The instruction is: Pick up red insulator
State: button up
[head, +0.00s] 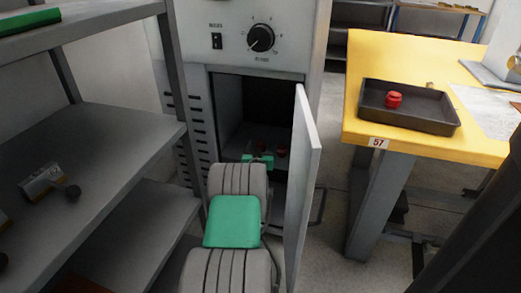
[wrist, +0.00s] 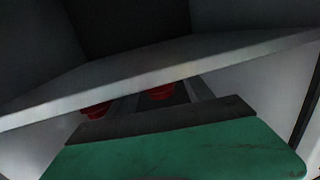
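Red insulators are inside the open grey cabinet. In the head view, one (head: 282,153) is right of my gripper (head: 262,152) and another (head: 262,147) is just beyond it. In the wrist view, a red insulator (wrist: 160,92) shows between two grey finger strips of my gripper (wrist: 163,100), and another (wrist: 95,111) is left of them. A pale edge hides their upper parts. My fingers look apart, with tips hidden. I cannot tell whether they touch the insulator. A third red insulator (head: 394,99) stands in a black tray (head: 437,126) on the yellow table.
The cabinet (head: 204,60) has its door (head: 303,190) swung open, close to the right of my arm. Grey shelves (head: 105,145) stand close on the left. The yellow table (head: 365,60) is on the right, with open floor between it and the door.

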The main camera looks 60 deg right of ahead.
grip_shut()
dwell(0.4)
